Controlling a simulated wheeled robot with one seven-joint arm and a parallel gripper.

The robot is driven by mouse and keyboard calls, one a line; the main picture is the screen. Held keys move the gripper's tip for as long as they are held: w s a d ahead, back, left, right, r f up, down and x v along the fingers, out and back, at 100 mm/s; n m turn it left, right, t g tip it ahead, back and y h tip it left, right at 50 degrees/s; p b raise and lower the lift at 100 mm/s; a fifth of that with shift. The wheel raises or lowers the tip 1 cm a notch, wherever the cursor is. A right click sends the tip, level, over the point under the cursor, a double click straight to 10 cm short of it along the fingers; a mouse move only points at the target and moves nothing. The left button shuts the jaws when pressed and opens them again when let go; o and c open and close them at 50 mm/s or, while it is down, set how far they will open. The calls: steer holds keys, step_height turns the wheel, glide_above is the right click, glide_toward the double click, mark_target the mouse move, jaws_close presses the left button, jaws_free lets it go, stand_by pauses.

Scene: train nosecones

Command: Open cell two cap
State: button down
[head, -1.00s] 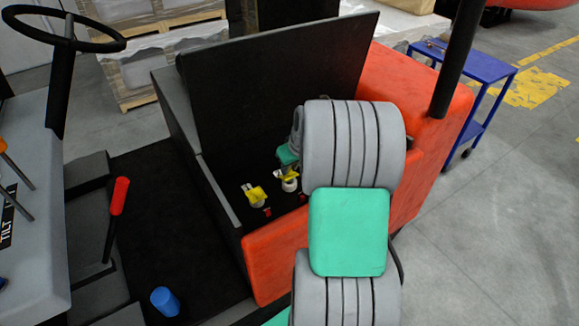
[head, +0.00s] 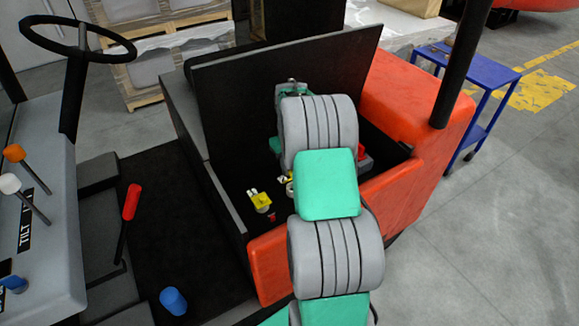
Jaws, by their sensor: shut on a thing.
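Two yellow-and-white cell caps show in the open black compartment in the head view. The nearer cap (head: 260,201) stands clear, its yellow part tilted. The farther cap (head: 285,180) is mostly covered by my arm. I cannot read which one is cell two. My gripper (head: 276,145) shows only as a small green part left of my arm, just above the farther cap. It is shut on what appears to be that cap. Its fingertips and the contact are hidden behind my arm.
The raised black lid (head: 235,90) stands close behind my arm. The orange body (head: 420,100) borders the compartment at the right and front. A small red part (head: 364,152) sits right of my arm. A blue cart (head: 470,80) stands farther right.

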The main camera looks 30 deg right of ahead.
steer(key=c, duration=1.3)
jaws_free()
steer(key=shift+o, duration=0.2)
